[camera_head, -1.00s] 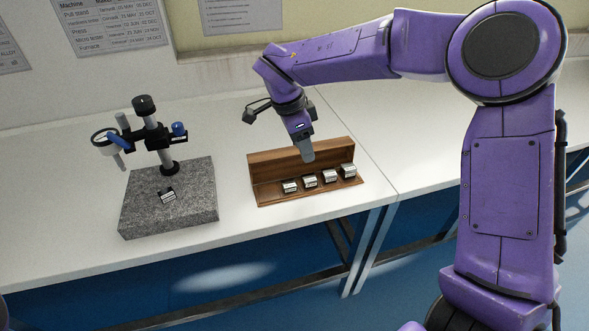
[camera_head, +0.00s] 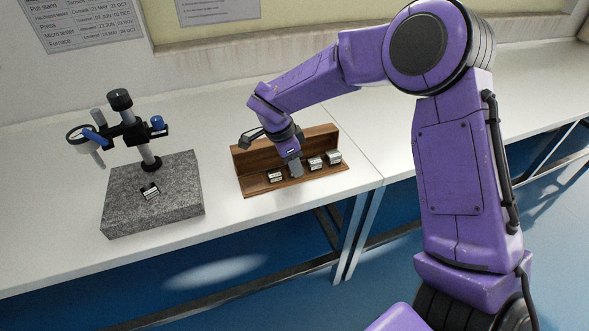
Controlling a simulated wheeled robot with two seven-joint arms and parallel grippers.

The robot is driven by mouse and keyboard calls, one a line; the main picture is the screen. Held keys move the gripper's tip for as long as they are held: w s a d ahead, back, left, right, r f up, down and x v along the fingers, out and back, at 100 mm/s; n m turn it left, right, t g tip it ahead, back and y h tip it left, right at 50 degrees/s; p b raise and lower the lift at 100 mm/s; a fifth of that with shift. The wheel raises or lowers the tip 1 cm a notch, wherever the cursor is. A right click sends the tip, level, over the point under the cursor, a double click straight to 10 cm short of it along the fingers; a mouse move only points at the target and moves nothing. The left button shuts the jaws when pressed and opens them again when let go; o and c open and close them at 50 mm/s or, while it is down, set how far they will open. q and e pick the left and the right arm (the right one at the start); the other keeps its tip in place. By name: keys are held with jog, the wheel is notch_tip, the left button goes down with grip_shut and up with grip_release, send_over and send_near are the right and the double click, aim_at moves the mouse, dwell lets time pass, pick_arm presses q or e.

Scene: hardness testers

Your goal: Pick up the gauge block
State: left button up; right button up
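Small silver-and-black gauge blocks sit in a row in an open wooden case: one at the left (camera_head: 275,176), and two at the right, the inner one (camera_head: 315,163) and the end one (camera_head: 333,157). My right gripper (camera_head: 295,170) points down into the row, between the left block and the two right ones. It covers the place of the second block from the left, so that block is hidden. I cannot tell whether the fingers are open or around it. Another small block (camera_head: 150,191) lies on the granite plate. My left gripper is not in view.
The wooden case (camera_head: 245,161) stands on the white bench (camera_head: 50,170), its raised back behind the blocks. Left of it is the granite plate (camera_head: 178,200) with a stand (camera_head: 128,130) carrying a clamp and magnifier-like ring. Bare bench lies between plate and case.

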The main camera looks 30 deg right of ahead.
grip_shut()
jog(key=shift+r, duration=0.55)
jog(key=s+a+r, duration=0.9)
jog(key=a+r, duration=0.1)
jog(key=r, duration=0.2)
jog(key=shift+s, duration=0.4)
jog(key=shift+p, duration=0.3)
